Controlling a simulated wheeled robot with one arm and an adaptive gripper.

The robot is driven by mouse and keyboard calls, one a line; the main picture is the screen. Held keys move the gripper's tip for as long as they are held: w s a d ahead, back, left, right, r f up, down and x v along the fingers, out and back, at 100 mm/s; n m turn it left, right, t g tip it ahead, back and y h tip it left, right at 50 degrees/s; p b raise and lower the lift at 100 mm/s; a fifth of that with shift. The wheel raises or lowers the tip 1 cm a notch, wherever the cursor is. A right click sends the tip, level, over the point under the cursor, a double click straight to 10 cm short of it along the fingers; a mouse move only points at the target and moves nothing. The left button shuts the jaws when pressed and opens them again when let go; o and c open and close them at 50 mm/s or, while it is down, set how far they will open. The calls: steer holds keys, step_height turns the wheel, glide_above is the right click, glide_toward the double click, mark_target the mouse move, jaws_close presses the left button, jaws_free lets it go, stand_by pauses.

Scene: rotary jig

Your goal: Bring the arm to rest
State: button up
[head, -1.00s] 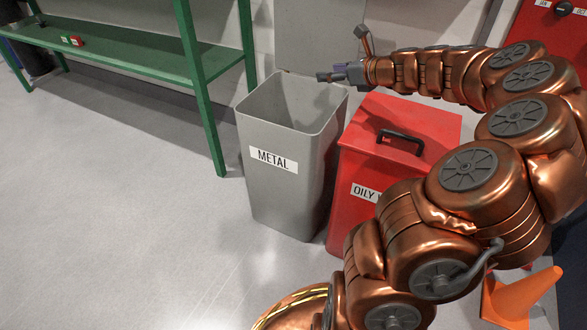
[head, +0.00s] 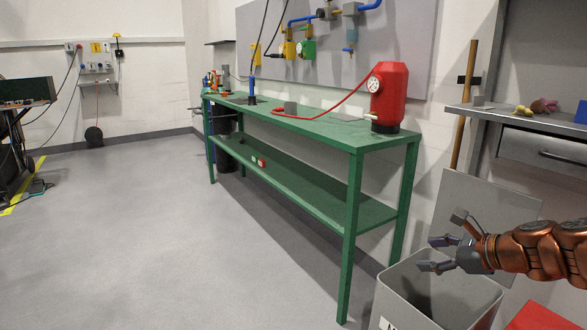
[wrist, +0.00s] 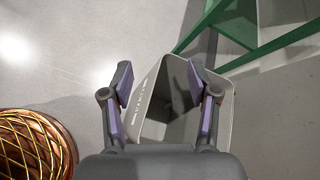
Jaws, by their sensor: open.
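My gripper (head: 437,254) is at the right of the head view, at the end of my copper arm, over the grey metal bin (head: 403,284). Its fingers are spread open with nothing between them. In the wrist view the open fingers of my gripper (wrist: 160,85) frame the mouth of the grey bin (wrist: 225,120) below. The part of the bin's interior that shows looks empty. The bin's lower part is cut off in the head view.
A green workbench (head: 330,133) with a red tank (head: 388,95) stands left of the bin. A grey shelf (head: 535,124) is on the right. The red oily waste box (head: 540,318) is partly cut off at the lower right.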

steer(key=s+a+r+n+g+p, duration=0.4)
steer(key=s+a+r+n+p, duration=0.25)
steer(key=s+a+p, duration=0.2)
steer(key=s+a+r+n+g+p, duration=0.3)
steer(key=s+a+r+n+p, duration=0.2)
steer(key=s+a+n+p, duration=0.3)
steer(key=s+d+r+n+g+h+p, duration=0.1)
steer(key=s+r+n+g+h+p, duration=0.1)
steer(key=s+p, duration=0.5)
steer(key=s+d+r+n+g+h+p, duration=0.1)
steer(key=s+r+n+g+h+p, duration=0.1)
steer(key=s+r+n+h+p, duration=0.2)
steer(key=s+r+n+p, duration=0.3)
steer(key=s+r, duration=0.1)
steer(key=s, duration=0.2)
steer(key=shift+s+d, duration=0.35)
steer(key=shift+s, duration=0.05)
steer(key=shift+s+d+n, duration=0.1)
steer(key=shift+s+n, duration=0.1)
steer(key=shift+n, duration=0.15)
steer(key=shift+c, duration=0.3)
